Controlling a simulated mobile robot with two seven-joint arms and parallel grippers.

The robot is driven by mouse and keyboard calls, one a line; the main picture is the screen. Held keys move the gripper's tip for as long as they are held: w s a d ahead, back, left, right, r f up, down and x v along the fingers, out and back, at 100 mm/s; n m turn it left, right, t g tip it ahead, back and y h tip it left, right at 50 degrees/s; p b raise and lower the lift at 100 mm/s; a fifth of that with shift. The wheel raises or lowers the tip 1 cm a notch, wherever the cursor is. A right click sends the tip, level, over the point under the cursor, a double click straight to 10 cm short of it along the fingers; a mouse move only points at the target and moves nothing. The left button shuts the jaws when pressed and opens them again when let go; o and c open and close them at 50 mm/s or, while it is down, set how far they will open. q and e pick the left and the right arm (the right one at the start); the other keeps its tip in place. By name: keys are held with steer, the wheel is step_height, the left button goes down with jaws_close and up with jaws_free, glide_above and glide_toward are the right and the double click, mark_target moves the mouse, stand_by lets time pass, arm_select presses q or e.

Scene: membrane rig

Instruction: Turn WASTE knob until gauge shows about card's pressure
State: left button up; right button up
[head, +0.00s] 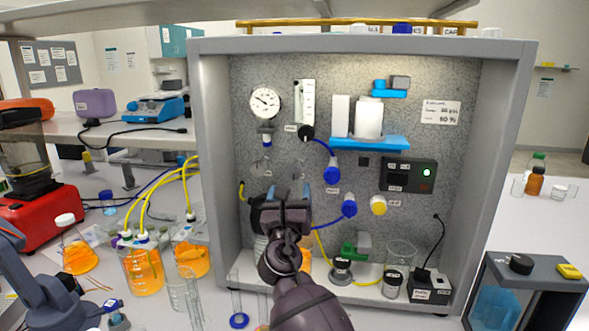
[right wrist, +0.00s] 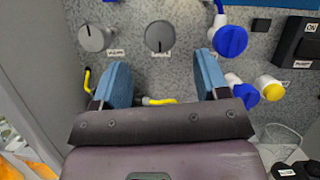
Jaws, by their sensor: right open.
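The round white gauge (head: 265,102) is at the upper left of the rig's speckled panel; its scale is too small to read. The white card (head: 441,112) is at the upper right, and its print is blurred. In the right wrist view two grey round knobs sit on the panel, a left knob (right wrist: 97,36) and a middle knob (right wrist: 160,36). Their labels are not legible, so I cannot tell which is WASTE. My right gripper (head: 288,192) is open and empty in front of the panel. In the wrist view its fingers (right wrist: 162,78) straddle the middle knob's line, just below it.
Blue fittings (head: 349,206) and a yellow fitting (head: 378,205) lie right of the gripper. A black switch box (head: 409,175) is farther right. The cabinet's left wall (head: 212,150) bounds the space. Glassware (head: 401,254) stands on its floor, and orange-filled beakers (head: 144,272) stand outside left.

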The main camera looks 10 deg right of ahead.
mark_target(293, 174)
arm_select(q)
steer(key=shift+w+d+r, duration=0.1)
steer(key=shift+w+r, duration=0.3)
steer(key=shift+w, duration=0.05)
arm_select(e)
steer(key=x, duration=0.8)
steer(key=shift+f, duration=0.1)
steer(key=shift+c, duration=0.2)
